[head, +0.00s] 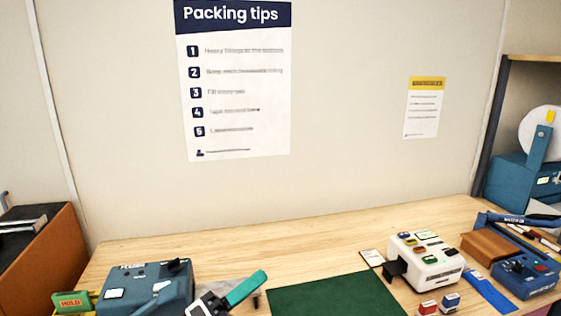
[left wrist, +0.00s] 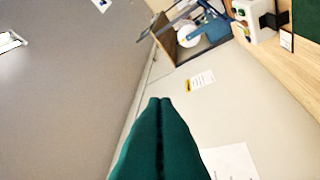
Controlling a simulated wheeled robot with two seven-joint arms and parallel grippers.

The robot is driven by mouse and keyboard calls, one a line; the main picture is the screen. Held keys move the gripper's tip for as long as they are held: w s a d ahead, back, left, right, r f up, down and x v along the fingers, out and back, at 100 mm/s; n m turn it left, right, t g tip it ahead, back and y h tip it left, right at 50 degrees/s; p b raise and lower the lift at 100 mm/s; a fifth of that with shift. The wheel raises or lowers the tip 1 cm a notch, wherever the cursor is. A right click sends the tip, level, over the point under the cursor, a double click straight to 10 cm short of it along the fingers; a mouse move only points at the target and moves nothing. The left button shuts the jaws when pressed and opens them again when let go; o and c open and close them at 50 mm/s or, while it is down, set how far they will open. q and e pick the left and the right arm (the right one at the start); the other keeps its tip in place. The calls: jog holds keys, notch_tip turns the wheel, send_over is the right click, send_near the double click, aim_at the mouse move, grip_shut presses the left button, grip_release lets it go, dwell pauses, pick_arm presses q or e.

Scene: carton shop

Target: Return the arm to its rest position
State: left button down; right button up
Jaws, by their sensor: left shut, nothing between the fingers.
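My left gripper (head: 262,274) shows at the bottom of the head view, left of centre, with teal fingers pointing up and to the right. It is above the front part of the wooden bench (head: 225,247), beside the dark green mat (head: 335,297). In the left wrist view its two dark green fingers (left wrist: 161,101) lie together, shut, with nothing between them. Beyond the fingertips that view shows the wall, tilted, with the bench at upper right. My right gripper is in neither view.
A blue machine (head: 150,288) stands left of the gripper, with a green and orange holder (head: 72,301) beside it. A white device (head: 425,262) stands right of the mat, near small stamps (head: 449,302). A brown box (head: 488,247) and a blue device (head: 526,275) stand far right.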

pick_arm(q)
jog(key=s+a+f+n+t+y, duration=0.1)
jog(key=s+a+f+n+y, duration=0.1)
jog(key=a+f+n+y, duration=0.95)
jog(key=s+a+f+n+y, duration=0.2)
jog(key=a+f+n+y, duration=0.4)
jog(key=n, duration=1)
jog(key=s+d+f+n+g, duration=0.1)
jog(key=s+f+n+g, duration=0.2)
jog(key=s+f+g, duration=0.5)
jog(key=s+d+f+n+g, duration=0.1)
jog(key=s+f+n+g, duration=0.15)
jog(key=s, duration=0.95)
notch_tip(320, 180, down, 28)
jog(key=g+b, duration=0.1)
jog(key=b, duration=0.1)
jog(key=s+a+f+g+b, duration=0.1)
jog(key=s+a+f+b, duration=0.1)
jog(key=s+f, duration=1.5)
jog(key=shift+s+a+f+y, duration=0.3)
jog(key=shift+a+f, duration=0.25)
jog(key=shift+f, duration=0.25)
jog(key=c, duration=2.1)
grip_release()
jog(key=shift+c, duration=0.2)
